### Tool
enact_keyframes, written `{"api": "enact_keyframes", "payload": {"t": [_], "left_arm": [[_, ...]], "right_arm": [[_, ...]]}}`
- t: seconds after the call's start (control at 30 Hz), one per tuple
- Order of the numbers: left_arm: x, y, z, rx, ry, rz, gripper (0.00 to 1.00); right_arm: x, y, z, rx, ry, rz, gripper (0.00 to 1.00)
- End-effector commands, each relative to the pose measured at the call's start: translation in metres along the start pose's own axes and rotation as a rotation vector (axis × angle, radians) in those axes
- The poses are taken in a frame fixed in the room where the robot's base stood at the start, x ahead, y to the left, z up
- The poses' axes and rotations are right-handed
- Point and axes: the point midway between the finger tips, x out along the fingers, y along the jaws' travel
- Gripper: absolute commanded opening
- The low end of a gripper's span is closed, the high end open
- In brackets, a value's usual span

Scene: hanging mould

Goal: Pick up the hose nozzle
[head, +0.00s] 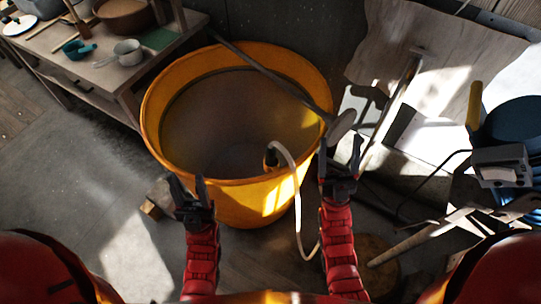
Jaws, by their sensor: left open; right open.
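The hose nozzle (270,158) is a small dark piece with a yellowish part, inside the yellow tub (167,158) near its front wall. It sits at the end of a pale hose (297,196), which curves over the tub's front rim and down outside toward the floor. My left gripper (186,184) is open and empty at the tub's front left rim, well left of the nozzle. My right gripper (340,150) is open near the tub's right rim, to the right of the nozzle and hose. Neither gripper touches the nozzle.
A long dark rod (270,75) crosses the tub's rim toward a grey oval disc (342,125) just beyond my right gripper. A wooden bench (110,75) with pots stands at the back left. Stands and tools crowd the right. The floor (90,180) at left is clear.

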Motion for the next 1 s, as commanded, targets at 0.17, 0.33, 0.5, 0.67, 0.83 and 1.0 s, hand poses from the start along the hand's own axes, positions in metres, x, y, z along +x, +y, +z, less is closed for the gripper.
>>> {"api": "enact_keyframes", "payload": {"t": [0.17,0.33,0.5,0.67,0.83,1.0], "left_arm": [[0.023,-0.001,-0.004,0.0,0.0,0.0,0.5],[0.038,-0.002,-0.006,0.0,0.0,0.0,0.5],[0.054,-0.003,-0.009,0.0,0.0,0.0,0.5],[0.069,-0.003,-0.012,0.0,0.0,0.0,0.5],[0.085,-0.004,-0.014,0.0,0.0,0.0,0.5],[0.098,-0.005,-0.017,0.0,0.0,0.0,0.5]], "right_arm": [[0.04,-0.02,0.135,0.066,-0.408,-0.055,0.74],[0.043,-0.045,0.245,0.094,-0.815,-0.105,0.74],[0.028,-0.069,0.319,0.099,-1.219,-0.144,0.74],[0.004,-0.088,0.347,0.087,-1.598,-0.171,0.74],[-0.014,-0.107,0.331,0.071,-1.991,-0.193,0.74],[-0.025,-0.121,0.276,0.052,-2.365,-0.218,0.74]]}}
